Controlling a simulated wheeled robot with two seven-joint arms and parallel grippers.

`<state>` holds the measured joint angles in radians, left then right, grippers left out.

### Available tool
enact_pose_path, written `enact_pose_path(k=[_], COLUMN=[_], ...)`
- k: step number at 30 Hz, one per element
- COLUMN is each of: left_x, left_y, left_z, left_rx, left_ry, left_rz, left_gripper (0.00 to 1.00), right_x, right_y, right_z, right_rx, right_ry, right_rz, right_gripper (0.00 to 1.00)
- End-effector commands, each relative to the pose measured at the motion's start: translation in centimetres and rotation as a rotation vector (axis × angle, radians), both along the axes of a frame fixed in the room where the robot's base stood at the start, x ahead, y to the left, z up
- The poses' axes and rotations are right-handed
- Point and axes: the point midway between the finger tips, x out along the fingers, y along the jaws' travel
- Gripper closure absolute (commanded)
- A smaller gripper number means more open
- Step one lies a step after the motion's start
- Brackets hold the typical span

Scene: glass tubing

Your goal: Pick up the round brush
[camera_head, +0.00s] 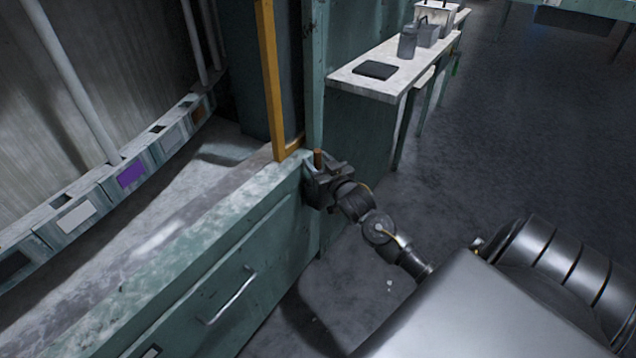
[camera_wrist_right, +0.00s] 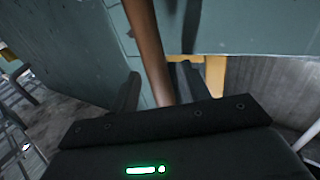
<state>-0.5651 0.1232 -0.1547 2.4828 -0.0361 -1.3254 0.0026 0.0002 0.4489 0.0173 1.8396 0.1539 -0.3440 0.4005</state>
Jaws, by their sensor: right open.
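A brown rod-like handle, which looks like the round brush (camera_head: 318,158), stands up at the corner of the green counter. Only its top end shows in the head view. In the right wrist view the brush handle (camera_wrist_right: 148,45) runs slightly tilted down between my fingers. My right gripper (camera_head: 322,172) is at the counter corner around the handle. In the wrist view the right gripper (camera_wrist_right: 158,88) is open, with one finger on each side of the handle. I cannot tell whether either finger touches it. The brush head is hidden. My left gripper is not in view.
An orange post (camera_head: 267,70) rises beside the handle at the counter's end. The green counter (camera_head: 190,240) has a drawer handle (camera_head: 230,296) on its front. A side table (camera_head: 345,80) with a dark flat item (camera_head: 376,70) and containers stands behind. The floor to the right is clear.

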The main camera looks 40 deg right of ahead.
Motion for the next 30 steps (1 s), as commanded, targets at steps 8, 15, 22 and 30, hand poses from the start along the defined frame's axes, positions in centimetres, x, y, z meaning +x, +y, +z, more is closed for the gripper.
enact_pose_path(k=[8, 15, 22, 30], left_x=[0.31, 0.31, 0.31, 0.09], left_y=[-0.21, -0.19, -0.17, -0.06], left_z=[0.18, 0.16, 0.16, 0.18], left_rx=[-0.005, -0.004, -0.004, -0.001], left_ry=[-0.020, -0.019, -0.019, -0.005], left_rz=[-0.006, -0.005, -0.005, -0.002], left_gripper=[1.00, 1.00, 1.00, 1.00], right_x=[0.54, 0.51, 0.49, 0.50], right_y=[-0.05, -0.07, -0.09, -0.11], right_z=[0.00, 0.01, 0.05, 0.57], right_rx=[0.000, 0.000, 0.000, 0.000], right_ry=[0.001, 0.000, -0.001, -0.002], right_rz=[0.001, 0.000, 0.000, 0.000], right_gripper=[0.53, 0.81, 1.00, 1.00])
